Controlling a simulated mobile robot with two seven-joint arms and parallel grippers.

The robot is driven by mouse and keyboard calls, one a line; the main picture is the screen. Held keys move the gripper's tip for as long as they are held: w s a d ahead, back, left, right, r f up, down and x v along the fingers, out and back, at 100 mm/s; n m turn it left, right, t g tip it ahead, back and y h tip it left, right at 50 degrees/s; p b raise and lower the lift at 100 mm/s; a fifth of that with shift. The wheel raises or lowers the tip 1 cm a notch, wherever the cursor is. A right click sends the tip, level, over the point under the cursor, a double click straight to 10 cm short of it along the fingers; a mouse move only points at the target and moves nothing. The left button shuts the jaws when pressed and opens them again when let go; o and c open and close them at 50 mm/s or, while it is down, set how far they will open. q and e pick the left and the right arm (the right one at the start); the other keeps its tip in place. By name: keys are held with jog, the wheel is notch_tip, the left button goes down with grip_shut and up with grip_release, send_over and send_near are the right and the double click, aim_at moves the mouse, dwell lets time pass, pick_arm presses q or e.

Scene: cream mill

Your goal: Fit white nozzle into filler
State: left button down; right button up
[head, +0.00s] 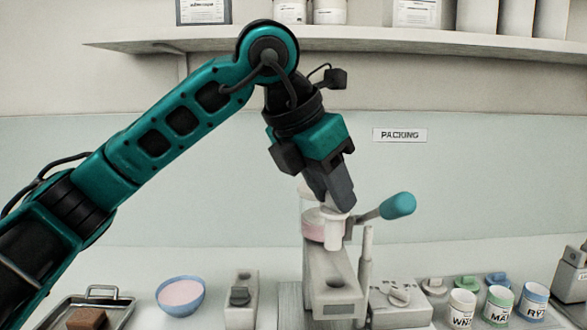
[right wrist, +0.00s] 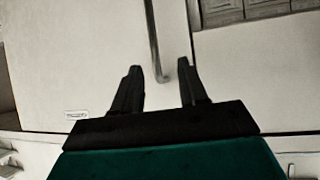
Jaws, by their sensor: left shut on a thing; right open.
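The white nozzle (head: 333,234) is in the tips of my left gripper (head: 339,209), which is shut on it and points down. The nozzle hangs upright over the front part of the filler (head: 335,285), a grey machine with a teal-handled lever and a clear hopper of pink cream. From this angle I cannot tell whether the nozzle touches the filler. The gripper hides the nozzle's top and part of the hopper. My right gripper (right wrist: 163,86) is open and empty in the right wrist view, its two dark fingers apart, away from the filler.
A blue bowl of pink cream (head: 180,296) and a grey block with a dark knob (head: 241,300) stand left of the filler. A metal tray (head: 122,312) holds a brown block. Labelled jars (head: 499,305) and a grey fixture (head: 403,304) stand right. A shelf (head: 400,42) runs above.

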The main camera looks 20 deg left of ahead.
aim_at(332, 248)
pick_arm(q)
jog(key=shift+s+d+m, duration=0.3)
jog(key=shift+s+d, duration=0.15)
jog(key=shift+s, duration=0.05)
jog(key=shift+f+b, duration=0.35)
jog(key=shift+f, duration=0.25)
jog(key=shift+f+b, duration=1)
jog(key=shift+f, duration=0.45)
jog(key=shift+f+b, duration=1.35)
jog(key=shift+f, duration=0.15)
jog(key=shift+f+b, duration=0.35)
jog(key=shift+f, duration=0.3)
jog(key=shift+f+b, duration=0.55)
jog(key=shift+b, duration=0.15)
jog(key=shift+f, duration=0.15)
